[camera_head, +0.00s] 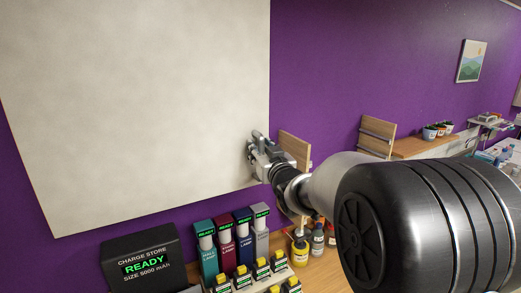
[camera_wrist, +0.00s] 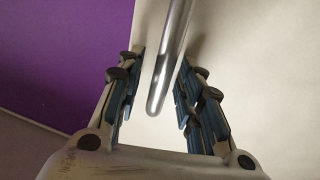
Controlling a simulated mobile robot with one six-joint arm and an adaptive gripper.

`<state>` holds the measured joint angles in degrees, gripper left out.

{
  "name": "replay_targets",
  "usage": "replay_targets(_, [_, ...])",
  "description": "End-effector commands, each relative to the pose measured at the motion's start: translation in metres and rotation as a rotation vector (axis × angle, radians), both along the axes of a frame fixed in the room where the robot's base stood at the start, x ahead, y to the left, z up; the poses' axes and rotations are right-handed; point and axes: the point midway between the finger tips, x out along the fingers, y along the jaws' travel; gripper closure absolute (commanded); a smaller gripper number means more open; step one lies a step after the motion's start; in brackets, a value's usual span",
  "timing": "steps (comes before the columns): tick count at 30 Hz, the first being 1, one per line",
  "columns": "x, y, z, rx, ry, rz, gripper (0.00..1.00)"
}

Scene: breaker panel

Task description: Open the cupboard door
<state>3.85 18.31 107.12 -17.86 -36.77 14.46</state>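The cupboard door (camera_head: 140,90) is a large pale, flat panel against the purple wall, filling the upper left of the head view. It also shows behind the fingers in the wrist view (camera_wrist: 265,60). My gripper (camera_head: 257,144) is at the door's right edge, near its lower corner. In the wrist view my gripper (camera_wrist: 158,70) is open, with its fingers on either side of a round metal bar handle (camera_wrist: 171,50). The bar's rounded end lies between the fingers, with gaps beside it. In the head view the handle is mostly hidden by my gripper.
Below the door stand a black charge store box (camera_head: 143,262) and several coloured lamps (camera_head: 226,240). Bottles (camera_head: 316,242) stand on the wooden counter under my arm.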

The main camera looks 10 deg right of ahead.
Motion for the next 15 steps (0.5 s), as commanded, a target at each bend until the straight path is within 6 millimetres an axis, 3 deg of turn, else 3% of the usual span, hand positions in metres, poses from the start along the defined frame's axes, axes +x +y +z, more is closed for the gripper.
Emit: replay_targets(15, [-0.0003, 0.0000, 0.0002, 0.000, 0.000, 0.000, 1.00])
